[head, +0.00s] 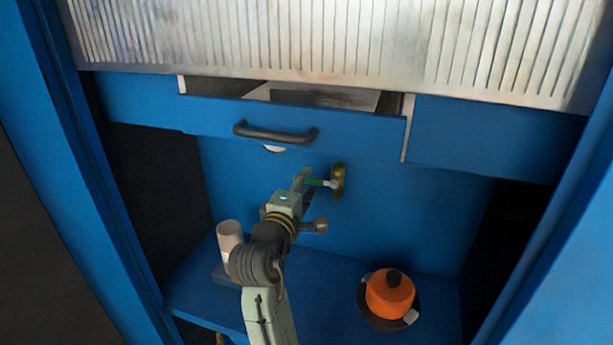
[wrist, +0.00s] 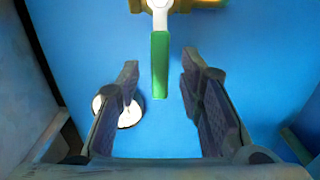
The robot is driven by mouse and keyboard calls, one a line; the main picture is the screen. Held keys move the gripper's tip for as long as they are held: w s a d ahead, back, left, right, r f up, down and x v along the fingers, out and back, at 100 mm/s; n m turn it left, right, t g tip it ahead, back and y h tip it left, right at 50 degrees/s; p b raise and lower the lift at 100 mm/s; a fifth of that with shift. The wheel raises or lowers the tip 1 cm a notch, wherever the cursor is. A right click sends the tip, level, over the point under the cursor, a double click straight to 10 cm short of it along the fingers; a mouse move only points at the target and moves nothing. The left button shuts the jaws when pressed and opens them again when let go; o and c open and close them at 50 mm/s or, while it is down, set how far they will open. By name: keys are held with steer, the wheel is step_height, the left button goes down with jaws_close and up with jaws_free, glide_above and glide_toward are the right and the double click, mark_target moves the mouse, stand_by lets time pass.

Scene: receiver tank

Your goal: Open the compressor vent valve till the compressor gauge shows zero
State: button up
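The vent valve (head: 339,180) is a brass fitting on the blue back panel, with a green lever (head: 316,182) pointing left in the head view. In the wrist view the green lever (wrist: 160,65) hangs from a silver stem on the brass body (wrist: 199,3). My gripper (head: 303,178) is at the lever. In the wrist view my gripper (wrist: 160,75) is open, with the lever's end between the fingers and a gap on both sides. A round white dial (wrist: 130,114), apparently the gauge, is partly behind one finger. No needle is readable.
A blue drawer (head: 350,125) with a dark handle (head: 275,133) stands partly open above my arm. An orange round object (head: 390,292) sits on a dark base at the right of the blue shelf (head: 325,285). A pale cylinder (head: 229,235) stands left. Side walls enclose the space.

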steer(key=shift+x, duration=1.15)
steer(key=shift+c, duration=0.6)
jaws_close()
